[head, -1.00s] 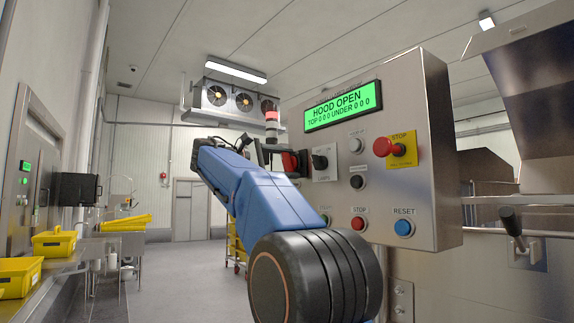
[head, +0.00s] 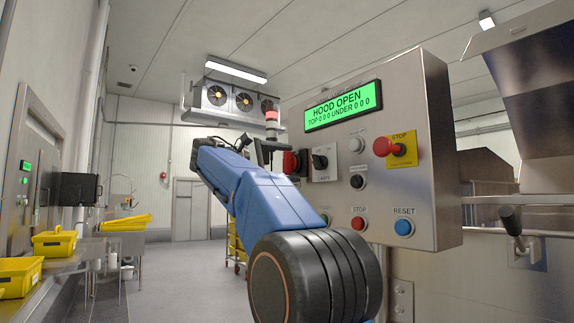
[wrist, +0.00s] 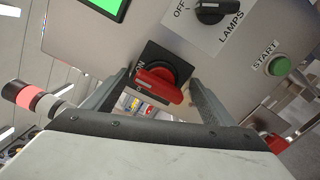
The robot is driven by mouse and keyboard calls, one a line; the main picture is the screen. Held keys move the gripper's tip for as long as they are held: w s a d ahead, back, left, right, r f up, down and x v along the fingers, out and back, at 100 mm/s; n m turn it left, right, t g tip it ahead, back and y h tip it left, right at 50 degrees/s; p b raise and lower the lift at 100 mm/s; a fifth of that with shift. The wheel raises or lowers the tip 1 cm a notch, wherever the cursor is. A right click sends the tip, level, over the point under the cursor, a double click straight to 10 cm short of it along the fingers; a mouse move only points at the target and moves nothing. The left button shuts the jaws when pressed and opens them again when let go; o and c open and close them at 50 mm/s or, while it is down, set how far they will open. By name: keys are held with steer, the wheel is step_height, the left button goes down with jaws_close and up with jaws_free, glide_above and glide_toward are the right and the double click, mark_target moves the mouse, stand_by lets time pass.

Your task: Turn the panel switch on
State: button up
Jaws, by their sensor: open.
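The panel switch (wrist: 158,86) is a red rotary handle on a black square plate, with a partly visible "ON" mark near the plate's left edge in the wrist view. In the head view the red switch (head: 291,162) shows small at the panel's left edge, partly hidden by my gripper (head: 270,151). In the wrist view my gripper (wrist: 160,79) is open, one finger on each side of the red handle. I cannot tell whether the fingers touch it. The steel control panel (head: 405,110) carries a green display (head: 343,106) reading "HOOD OPEN".
Beside the switch is a black lamps knob (wrist: 210,11). A green start button (wrist: 278,66) is to its right. The panel also has a red stop mushroom (head: 388,147) on yellow and a blue reset button (head: 404,227).

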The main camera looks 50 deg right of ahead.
steer(key=v, duration=1.7)
steer(key=shift+a, duration=0.15)
steer(key=shift+s, duration=0.1)
